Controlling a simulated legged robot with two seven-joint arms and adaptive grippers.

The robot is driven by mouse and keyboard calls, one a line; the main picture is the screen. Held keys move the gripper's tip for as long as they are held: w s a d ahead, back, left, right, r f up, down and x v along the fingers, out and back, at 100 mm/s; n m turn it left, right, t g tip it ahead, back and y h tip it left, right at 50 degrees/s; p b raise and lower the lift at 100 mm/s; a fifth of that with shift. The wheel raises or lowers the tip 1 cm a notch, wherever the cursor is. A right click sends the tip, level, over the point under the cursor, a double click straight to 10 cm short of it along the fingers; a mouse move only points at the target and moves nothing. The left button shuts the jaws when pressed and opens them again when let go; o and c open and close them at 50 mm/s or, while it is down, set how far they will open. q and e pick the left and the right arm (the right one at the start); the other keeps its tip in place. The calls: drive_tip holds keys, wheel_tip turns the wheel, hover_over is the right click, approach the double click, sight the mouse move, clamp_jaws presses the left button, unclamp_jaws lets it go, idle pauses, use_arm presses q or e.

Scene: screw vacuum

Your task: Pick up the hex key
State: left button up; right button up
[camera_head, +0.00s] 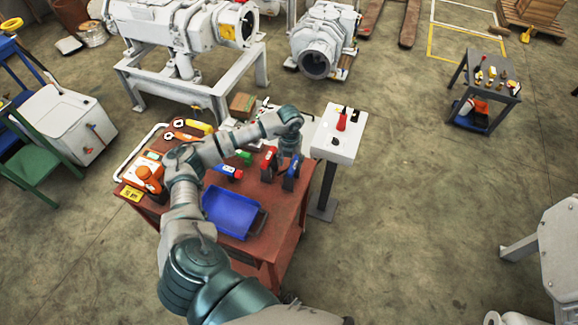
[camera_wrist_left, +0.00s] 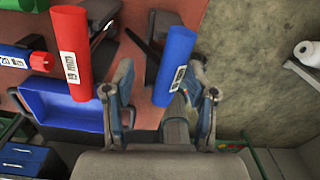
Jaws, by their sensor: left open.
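My left gripper (camera_head: 290,152) points down over the right side of the red-brown table. In the left wrist view its two fingers (camera_wrist_left: 162,108) are spread apart. A blue handle with a white label (camera_wrist_left: 176,62) appears between and ahead of the fingertips, nearer the right one. I cannot tell whether a finger touches it. A red handle (camera_wrist_left: 72,55) is to the left, outside the fingers. Dark parts lie beside both handles. In the head view the red-handled tool (camera_head: 268,164) is beside the gripper. I cannot tell for certain which tool is the hex key.
A blue bin (camera_head: 232,213) sits at the table's front. An orange tool (camera_head: 150,177) and a yellow-handled one (camera_head: 200,126) lie on its left and back. A white pedestal box (camera_head: 337,146) stands close on the right.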

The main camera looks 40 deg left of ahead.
use_arm(q)
drive_tip(key=f, duration=0.1)
drive_tip(key=d+f, duration=0.1)
drive_tip(key=f, duration=0.3)
drive_tip(key=shift+d+f, duration=0.1)
drive_tip(key=shift+d, duration=0.15)
drive_tip(key=shift+a, duration=0.3)
drive_tip(key=shift+c, duration=0.2)
drive_tip(key=shift+a+f, duration=0.15)
drive_tip(key=shift+a, duration=0.15)
clamp_jaws()
drive_tip(key=shift+d+r, duration=0.2)
drive_tip(key=shift+d, duration=0.25)
drive_tip(key=r, duration=0.9)
drive_tip(key=shift+a+r+b, duration=0.15)
drive_tip(key=shift+a+b, duration=0.2)
drive_tip(key=shift+d+r, duration=0.2)
drive_tip(key=shift+r, duration=0.1)
